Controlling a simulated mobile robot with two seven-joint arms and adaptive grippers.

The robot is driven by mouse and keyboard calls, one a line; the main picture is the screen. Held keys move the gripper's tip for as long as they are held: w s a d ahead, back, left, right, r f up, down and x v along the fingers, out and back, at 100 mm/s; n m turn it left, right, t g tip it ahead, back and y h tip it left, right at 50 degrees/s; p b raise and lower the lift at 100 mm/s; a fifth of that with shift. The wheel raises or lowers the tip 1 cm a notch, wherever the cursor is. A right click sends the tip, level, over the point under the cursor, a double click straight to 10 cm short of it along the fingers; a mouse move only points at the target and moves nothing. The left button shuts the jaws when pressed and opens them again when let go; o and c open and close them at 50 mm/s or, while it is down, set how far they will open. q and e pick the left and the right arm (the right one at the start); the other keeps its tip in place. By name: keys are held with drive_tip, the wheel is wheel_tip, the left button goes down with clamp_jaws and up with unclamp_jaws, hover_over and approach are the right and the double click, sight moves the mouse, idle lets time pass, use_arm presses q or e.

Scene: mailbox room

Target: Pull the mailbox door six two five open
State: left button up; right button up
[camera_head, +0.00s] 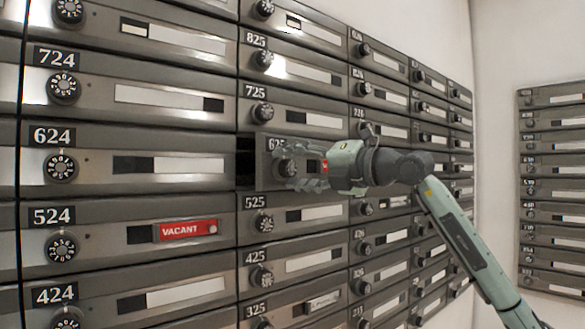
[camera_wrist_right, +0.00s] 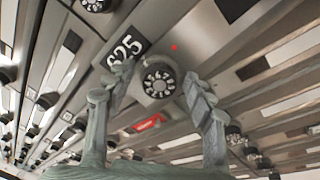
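The mailbox door 625 (camera_head: 263,163) is in the middle column of the head view, partly hidden by my right gripper. It stands ajar, with a dark gap along its left edge. My right gripper (camera_head: 292,168) is at its round dial knob. In the right wrist view, the 625 label (camera_wrist_right: 127,46) and the knob (camera_wrist_right: 159,79) show close up. The two fingers of my right gripper (camera_wrist_right: 158,80) stand on either side of the knob, apart from each other, with small gaps visible beside it. My left gripper is not in view.
Closed doors surround it: 725 (camera_head: 290,107) above, 525 (camera_head: 300,216) below and 624 (camera_head: 120,165) to the left. A red VACANT tag (camera_head: 188,230) is on door 524. Another mailbox bank (camera_head: 552,190) stands on the right wall.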

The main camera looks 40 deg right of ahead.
clamp_jaws()
drive_tip(key=shift+s, duration=0.1)
